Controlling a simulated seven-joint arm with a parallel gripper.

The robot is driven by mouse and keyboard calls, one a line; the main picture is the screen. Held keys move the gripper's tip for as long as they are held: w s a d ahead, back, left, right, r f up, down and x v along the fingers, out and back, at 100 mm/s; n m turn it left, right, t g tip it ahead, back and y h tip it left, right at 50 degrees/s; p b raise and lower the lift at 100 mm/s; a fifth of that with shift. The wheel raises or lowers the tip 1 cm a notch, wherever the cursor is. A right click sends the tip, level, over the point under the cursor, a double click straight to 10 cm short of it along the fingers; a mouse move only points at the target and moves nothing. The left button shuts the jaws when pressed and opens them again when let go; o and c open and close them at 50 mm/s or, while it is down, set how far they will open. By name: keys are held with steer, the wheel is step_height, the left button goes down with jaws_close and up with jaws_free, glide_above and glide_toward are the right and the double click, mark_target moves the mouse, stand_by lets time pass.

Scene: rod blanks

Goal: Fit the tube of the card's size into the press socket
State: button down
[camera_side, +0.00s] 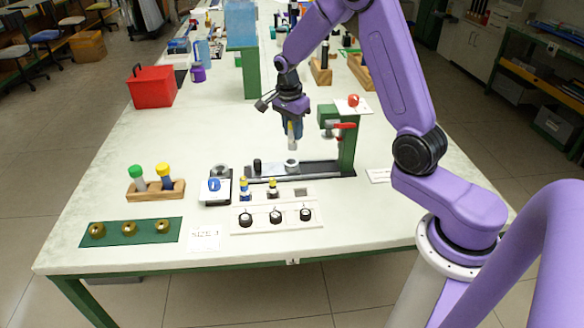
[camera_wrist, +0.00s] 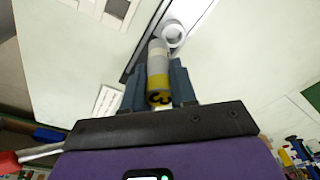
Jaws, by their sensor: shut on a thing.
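My gripper (camera_side: 292,127) is shut on a grey-white tube with a yellow band (camera_side: 292,140), held above the press base. In the wrist view the tube (camera_wrist: 158,65) sits between the fingers (camera_wrist: 158,85), with a dark 3 on its yellow end. The press socket (camera_side: 291,163) is a pale ring on the dark press base (camera_side: 320,169). In the wrist view the socket (camera_wrist: 173,34) lies just beyond the tube's free end. The tube looks apart from the socket in the side view. The card (camera_side: 204,237) at the front appears to read SIZE 3.
The green press column (camera_side: 347,150) with a red lever (camera_side: 343,125) stands right of the socket. A wooden rack (camera_side: 155,194) holds green-topped and yellow-topped tubes. A knob panel (camera_side: 277,218), a scale (camera_side: 214,192) and a green mat (camera_side: 150,236) with brass rings lie in front.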

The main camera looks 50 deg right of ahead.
mark_target(292, 150)
steer(key=shift+m, duration=0.7)
steer(key=f, duration=0.3)
steer(key=w+d+f, duration=0.1)
steer(key=f, duration=0.2)
steer(key=w+d+f, duration=0.1)
steer(key=f, duration=0.2)
steer(key=shift+w+d+f, duration=0.15)
steer(key=shift+w+f, duration=0.05)
steer(key=shift+f, duration=0.05)
steer(key=c, duration=0.9)
jaws_free()
steer(key=shift+f, duration=0.15)
